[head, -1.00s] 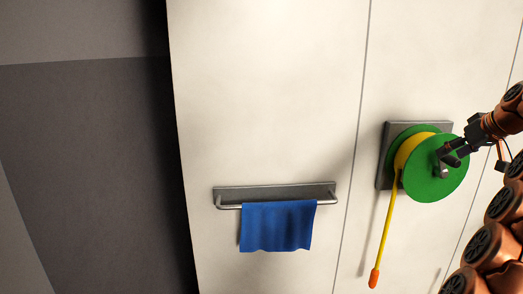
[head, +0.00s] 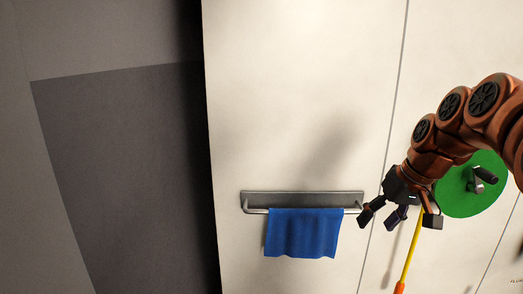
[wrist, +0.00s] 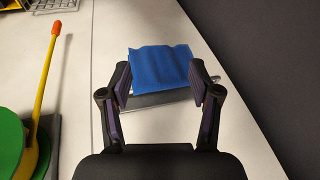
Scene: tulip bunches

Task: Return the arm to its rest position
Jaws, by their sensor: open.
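My gripper (head: 384,219) is open and empty in the head view, at the lower right in front of the white wall panels. It is apart from the green reel (head: 468,190) and stands to the left of it. In the wrist view my gripper (wrist: 160,88) has its two fingers spread, with nothing between them. My orange arm comes in from the right edge of the head view and hides part of the reel.
A blue cloth (head: 302,234) hangs on a metal rail (head: 350,200) left of my gripper. A yellow cord (head: 411,258) hangs below the reel. A wire basket (wrist: 52,4) shows at the wrist view's top. The upper wall is clear.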

